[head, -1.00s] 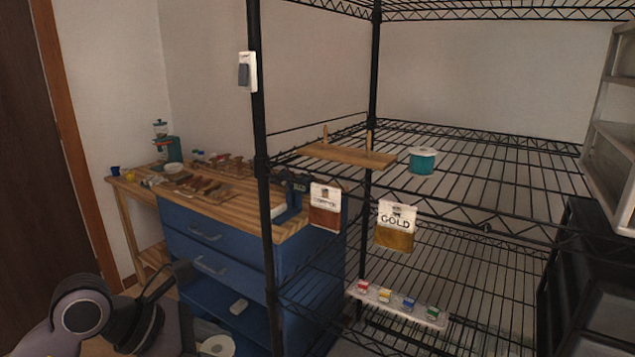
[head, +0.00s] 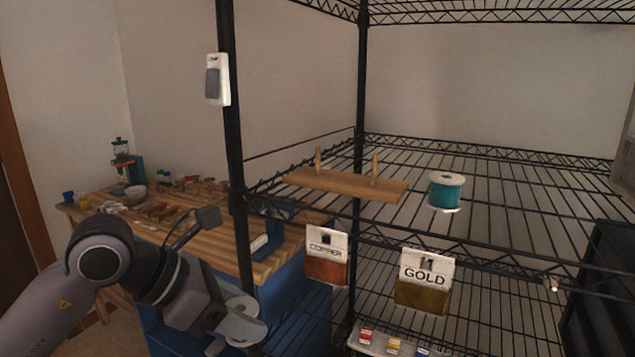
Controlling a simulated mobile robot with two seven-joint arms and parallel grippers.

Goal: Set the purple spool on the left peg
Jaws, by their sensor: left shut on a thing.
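The wooden peg board (head: 345,187) lies on the wire shelf with two bare upright pegs, the left peg (head: 319,160) and the right peg (head: 375,168). My left gripper (head: 236,326) is low in the head view, left of and below the board, in front of the blue cabinet. It is shut on a spool with a pale round flange (head: 243,306), which I take as the purple spool. Its purple part is hidden or too dark to make out. My right gripper is not in view.
A teal spool (head: 445,191) stands on the shelf right of the board. A black rack post (head: 232,130) rises between my left arm and the board. Copper (head: 326,257) and gold (head: 424,283) bags hang at the shelf front. A cluttered wooden workbench (head: 215,235) stands at left.

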